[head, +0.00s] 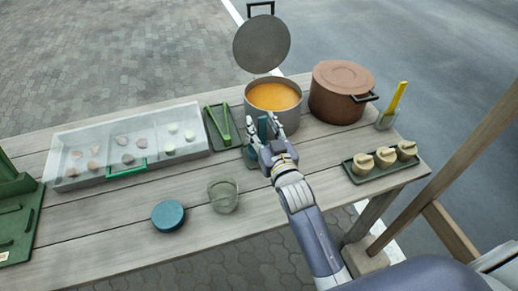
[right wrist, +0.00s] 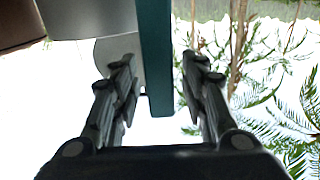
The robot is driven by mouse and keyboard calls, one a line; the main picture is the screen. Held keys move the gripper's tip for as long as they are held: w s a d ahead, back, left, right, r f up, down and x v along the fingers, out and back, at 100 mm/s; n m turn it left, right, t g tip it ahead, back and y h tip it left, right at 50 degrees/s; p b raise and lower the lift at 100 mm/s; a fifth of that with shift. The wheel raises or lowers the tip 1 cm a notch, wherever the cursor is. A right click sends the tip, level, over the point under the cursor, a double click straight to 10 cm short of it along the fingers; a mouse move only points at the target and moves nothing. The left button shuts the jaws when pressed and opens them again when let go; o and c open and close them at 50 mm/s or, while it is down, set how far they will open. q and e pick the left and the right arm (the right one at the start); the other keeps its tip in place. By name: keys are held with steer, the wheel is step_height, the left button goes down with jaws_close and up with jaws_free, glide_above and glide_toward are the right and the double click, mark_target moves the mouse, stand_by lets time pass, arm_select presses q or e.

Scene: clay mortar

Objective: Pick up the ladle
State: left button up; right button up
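My right gripper (head: 266,128) reaches over the table to the front of the grey pot (head: 290,104). A dark teal upright piece (head: 262,127), which looks like the ladle's handle, shows at its fingertips. In the right wrist view the teal bar (right wrist: 156,60) stands between the two spread fingers of the gripper (right wrist: 160,75), with a gap on each side. A teal base or rest (head: 249,156) shows below, left of the gripper. The ladle's bowl cannot be made out. My left gripper is not in view.
The pot holds orange soup (head: 273,96), with its round lid (head: 262,44) raised behind. A brown lidded pot (head: 340,88) stands right of it. Green tongs (head: 218,124), a clear-covered tray (head: 190,152), a glass (head: 223,196), a blue disc (head: 168,215) and a bun tray (head: 366,176) surround the gripper.

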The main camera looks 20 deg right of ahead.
jaws_close()
step_height(320, 180, up, 9)
steer(key=shift+f, duration=0.1)
steer(key=shift+r+p, duration=0.55)
steer(key=shift+r, duration=0.1)
steer(key=shift+f, duration=0.1)
